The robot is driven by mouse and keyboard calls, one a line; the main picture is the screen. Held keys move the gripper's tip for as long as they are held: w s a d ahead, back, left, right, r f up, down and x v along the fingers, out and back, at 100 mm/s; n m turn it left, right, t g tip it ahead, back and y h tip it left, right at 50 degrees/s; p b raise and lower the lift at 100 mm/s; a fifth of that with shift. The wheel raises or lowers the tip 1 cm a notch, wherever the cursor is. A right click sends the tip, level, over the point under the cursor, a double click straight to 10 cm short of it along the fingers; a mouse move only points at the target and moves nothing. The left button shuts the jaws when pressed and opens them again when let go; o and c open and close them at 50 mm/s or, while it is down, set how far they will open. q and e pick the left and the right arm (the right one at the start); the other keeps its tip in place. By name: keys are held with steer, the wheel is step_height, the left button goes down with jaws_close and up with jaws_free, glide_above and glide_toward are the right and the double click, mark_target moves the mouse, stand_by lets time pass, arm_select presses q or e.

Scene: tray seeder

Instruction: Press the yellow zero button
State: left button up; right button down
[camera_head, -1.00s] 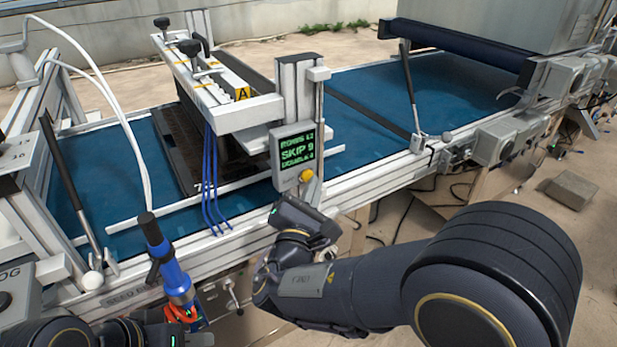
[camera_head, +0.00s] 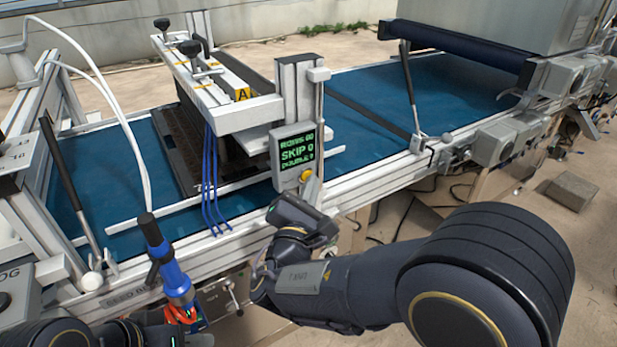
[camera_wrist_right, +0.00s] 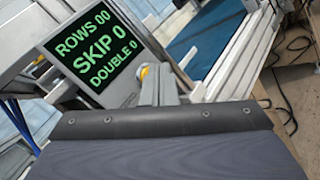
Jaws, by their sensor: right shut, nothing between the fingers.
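The yellow button (camera_head: 306,177) sits at the lower right corner of the display box (camera_head: 279,183) on the near side of the seeder. In the right wrist view the button (camera_wrist_right: 144,74) shows beside the screen (camera_wrist_right: 97,47), partly edge-on. The screen reads ROWS 00, SKIP 0, DOUBLE 0. My right gripper (camera_head: 300,215) is shut and empty, just below the button; whether they touch is hard to tell. In the wrist view its dark body (camera_wrist_right: 160,125) fills the bottom. My left gripper (camera_head: 178,322) is at the lower left, closed around a blue tool (camera_head: 170,268) with a black top.
A blue conveyor belt (camera_head: 370,90) runs across the seeder. A dark tray (camera_head: 178,150) lies under the seeding head (camera_head: 215,85). Blue hoses (camera_head: 210,170) hang left of the display. A metal rail (camera_head: 390,172) edges the near side.

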steer(key=shift+w, duration=0.1)
stand_by(0.5)
steer(key=shift+s+d, duration=0.45)
steer(key=shift+s, duration=0.3)
steer(key=shift+s+d+b, duration=0.1)
steer(key=shift+b, duration=0.2)
steer(key=s+d, duration=0.1)
steer(key=s, duration=0.1)
steer(key=s+d, duration=0.1)
steer(key=s, duration=0.1)
steer(key=shift+d+b, duration=0.4)
steer(key=shift+w, duration=0.1)
